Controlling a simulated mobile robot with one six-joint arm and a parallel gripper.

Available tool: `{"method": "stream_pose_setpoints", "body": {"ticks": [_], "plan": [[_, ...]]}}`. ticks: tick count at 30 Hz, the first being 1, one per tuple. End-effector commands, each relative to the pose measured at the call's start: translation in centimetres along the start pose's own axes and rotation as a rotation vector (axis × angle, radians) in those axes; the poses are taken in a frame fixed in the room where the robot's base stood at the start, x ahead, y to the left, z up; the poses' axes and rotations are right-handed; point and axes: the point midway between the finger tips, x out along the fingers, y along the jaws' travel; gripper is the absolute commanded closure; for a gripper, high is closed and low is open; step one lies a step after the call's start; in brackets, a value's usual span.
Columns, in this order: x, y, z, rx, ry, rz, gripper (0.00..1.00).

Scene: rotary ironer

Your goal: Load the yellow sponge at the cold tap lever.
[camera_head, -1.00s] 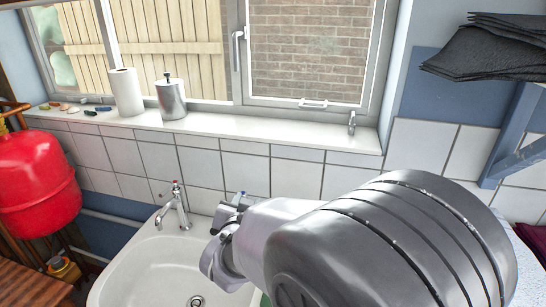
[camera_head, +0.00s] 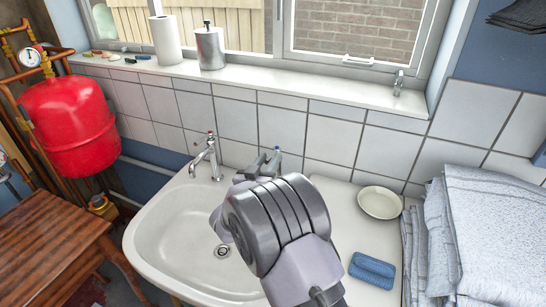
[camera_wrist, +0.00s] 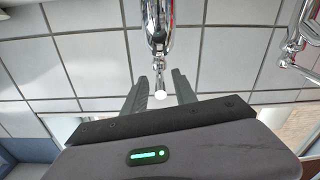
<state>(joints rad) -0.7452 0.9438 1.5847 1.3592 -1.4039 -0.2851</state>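The cold tap, with a blue mark on top (camera_head: 277,153), stands at the back of the sink (camera_head: 150,235), partly hidden behind my gripper (camera_head: 258,168). In the wrist view, a chrome tap (camera_wrist: 157,25) hangs in the picture straight ahead of my gripper (camera_wrist: 161,88). Its two fingers are apart, with a small white round end of the fitting showing between them. I cannot tell whether they touch it.
A red-marked tap (camera_head: 208,158) stands left of my gripper. A pale dish (camera_head: 380,202) and folded towels (camera_head: 490,235) are on the right. The tiled wall (camera_head: 335,140) is close behind the taps. A wooden table (camera_head: 60,235) stands at left.

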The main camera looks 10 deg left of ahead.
Motion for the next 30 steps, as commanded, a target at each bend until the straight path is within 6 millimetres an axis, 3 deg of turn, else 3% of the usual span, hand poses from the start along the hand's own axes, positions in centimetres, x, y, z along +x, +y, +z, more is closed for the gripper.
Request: {"method": "stream_pose_setpoints", "body": {"ticks": [6, 16, 21, 30], "plan": [[3.1, 0.0, 0.1, -0.001, 0.001, 0.0, 0.66], [3.7, 0.0, 0.0, 0.0, 0.0, -0.001, 0.66], [3.6, 0.0, -0.1, 0.0, 0.0, -0.001, 0.98], [3.6, 0.0, 0.0, -0.001, 0.0, 0.0, 1.0]]}}
